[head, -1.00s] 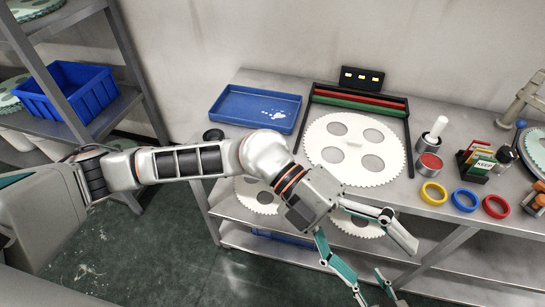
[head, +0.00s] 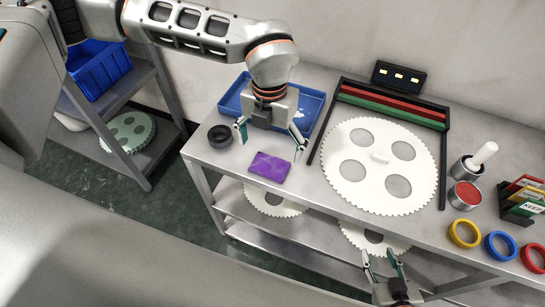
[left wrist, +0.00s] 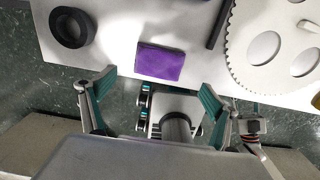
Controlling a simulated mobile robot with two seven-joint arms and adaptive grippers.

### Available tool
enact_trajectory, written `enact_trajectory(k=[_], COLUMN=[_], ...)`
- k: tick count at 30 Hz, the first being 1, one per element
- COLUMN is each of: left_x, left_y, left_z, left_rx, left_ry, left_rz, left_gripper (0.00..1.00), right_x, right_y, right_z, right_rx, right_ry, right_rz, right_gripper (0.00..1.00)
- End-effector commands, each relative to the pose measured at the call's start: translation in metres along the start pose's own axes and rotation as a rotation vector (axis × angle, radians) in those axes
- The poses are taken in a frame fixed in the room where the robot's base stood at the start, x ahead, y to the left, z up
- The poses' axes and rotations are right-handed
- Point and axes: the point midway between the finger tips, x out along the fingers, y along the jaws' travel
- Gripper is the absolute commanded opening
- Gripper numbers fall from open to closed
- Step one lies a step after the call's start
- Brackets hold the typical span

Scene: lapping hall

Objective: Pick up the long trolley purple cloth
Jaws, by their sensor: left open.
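The purple cloth (head: 269,167) lies folded flat near the front left of the metal trolley top (head: 310,204). It also shows in the left wrist view (left wrist: 159,62), just ahead of and between my left fingers. My left gripper (head: 270,140) is open and empty, with its fingertips pointing down just behind the cloth in the head view. The left wrist view shows both fingers (left wrist: 157,92) spread, with no contact on the cloth. My right gripper (head: 381,258) has its fingers apart and nothing between them, at the trolley's front edge.
A black ring (head: 220,136) lies left of the cloth. A blue tray (head: 312,108) is behind my left gripper. A large white toothed disc (head: 380,197) lies to the right inside a black frame (head: 443,160). Coloured rings (head: 464,233) and tins are further right.

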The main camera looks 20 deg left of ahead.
Motion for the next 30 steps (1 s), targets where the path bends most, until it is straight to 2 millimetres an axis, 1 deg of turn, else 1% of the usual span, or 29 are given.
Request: enact_trajectory(k=[1, 2, 5, 8, 12, 15, 18, 24, 26, 27, 28, 29, 30], left_x=[0.006, 0.009, 0.018, 0.03, 0.051, 0.061, 0.066, 0.066, 0.066, 0.066, 0.066, 0.066, 0.066], left_y=[0.0, 0.0, 0.001, 0.002, 0.003, 0.003, 0.003, 0.003, 0.003, 0.003, 0.003, 0.003, 0.003], left_z=[0.0, 0.0, 0.0, 0.002, 0.004, 0.004, 0.004, 0.004, 0.004, 0.004, 0.004, 0.004, 0.004], left_rx=[0.001, 0.001, 0.0, 0.0, 0.001, 0.001, 0.002, 0.001, 0.001, 0.001, 0.001, 0.001, 0.001], left_ry=[0.002, 0.002, 0.002, 0.003, 0.002, 0.001, 0.001, 0.001, 0.001, 0.0, 0.0, 0.0, 0.001], left_rz=[-0.001, -0.001, 0.0, -0.001, -0.002, -0.002, -0.003, -0.003, -0.003, -0.003, -0.003, -0.003, -0.003], left_gripper=[0.89, 0.89, 0.89, 0.89, 0.89, 0.89, 0.89, 0.89, 0.73, 0.63, 0.55, 0.49, 0.48], right_x=[-0.002, -0.003, -0.004, -0.005, -0.004, -0.004, -0.004, -0.004, -0.004, -0.004, -0.004, -0.004, -0.004], right_y=[-0.003, -0.004, -0.005, -0.004, -0.002, 0.0, 0.001, 0.001, 0.001, 0.001, 0.001, 0.0, 0.0], right_z=[0.007, 0.01, 0.013, 0.01, 0.0, -0.007, -0.01, -0.009, -0.009, -0.008, -0.007, -0.006, -0.005], right_rx=[0.001, 0.002, 0.002, 0.001, 0.0, -0.001, -0.001, -0.001, -0.001, -0.001, -0.001, -0.001, -0.001], right_ry=[-0.014, -0.019, -0.027, -0.025, -0.011, 0.0, 0.006, 0.005, 0.004, 0.002, 0.001, 0.0, -0.002], right_rz=[-0.004, -0.006, -0.008, -0.007, -0.004, -0.002, 0.0, 0.0, 0.0, -0.001, -0.001, -0.001, -0.001], right_gripper=[0.4, 0.4, 0.4, 0.4, 0.4, 0.4, 0.4, 0.4, 0.4, 0.4, 0.4, 0.4, 0.4])
